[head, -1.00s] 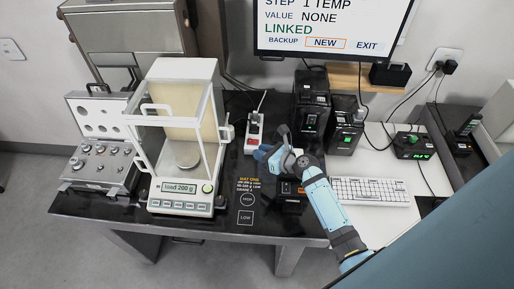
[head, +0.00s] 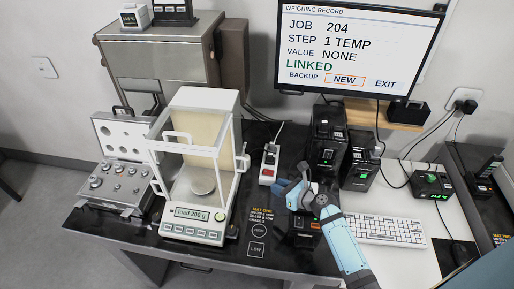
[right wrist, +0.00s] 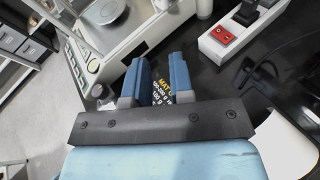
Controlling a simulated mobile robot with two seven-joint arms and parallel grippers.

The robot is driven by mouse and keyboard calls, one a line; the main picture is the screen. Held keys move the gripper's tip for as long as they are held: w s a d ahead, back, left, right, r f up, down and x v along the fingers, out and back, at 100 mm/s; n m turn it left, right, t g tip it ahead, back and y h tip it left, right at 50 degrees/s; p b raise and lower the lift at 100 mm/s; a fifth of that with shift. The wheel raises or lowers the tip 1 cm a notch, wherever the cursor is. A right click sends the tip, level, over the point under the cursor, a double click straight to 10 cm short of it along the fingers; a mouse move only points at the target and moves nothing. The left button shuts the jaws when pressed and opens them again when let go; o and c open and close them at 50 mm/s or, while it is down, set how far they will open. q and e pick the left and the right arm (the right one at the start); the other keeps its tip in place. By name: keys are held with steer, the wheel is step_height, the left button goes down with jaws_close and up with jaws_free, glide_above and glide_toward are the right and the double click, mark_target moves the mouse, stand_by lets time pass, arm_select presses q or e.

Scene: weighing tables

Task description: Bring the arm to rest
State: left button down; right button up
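My right arm reaches in from the lower right in the head view. Its blue-fingered right gripper (head: 288,190) is above the dark table (head: 230,250), right of the balance (head: 195,226) and in front of the power strip (head: 269,165). In the right wrist view the two blue fingers of the right gripper (right wrist: 160,76) stand apart with a narrow gap. Printed mat text shows through this gap, and nothing is held. My left gripper is in neither view.
The balance's glass case (head: 215,130) stands open-framed on the left, beside an open weight case (head: 120,170). Black devices (head: 327,140) stand behind the gripper. A keyboard (head: 385,229) lies to the right, under the monitor (head: 355,45). Bare mat lies right of the balance.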

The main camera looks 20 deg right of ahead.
steer(key=s+a+f+n+g+h, duration=0.1)
steer(key=s+a+n, duration=0.4)
steer(key=s+n, duration=0.6)
steer(key=s+a+f+n+g+h, duration=0.1)
steer(key=s+a+n, duration=0.4)
steer(key=s+n, duration=0.6)
steer(key=f+n+h, duration=0.1)
steer(key=n, duration=1.2)
steer(key=shift+f, duration=0.35)
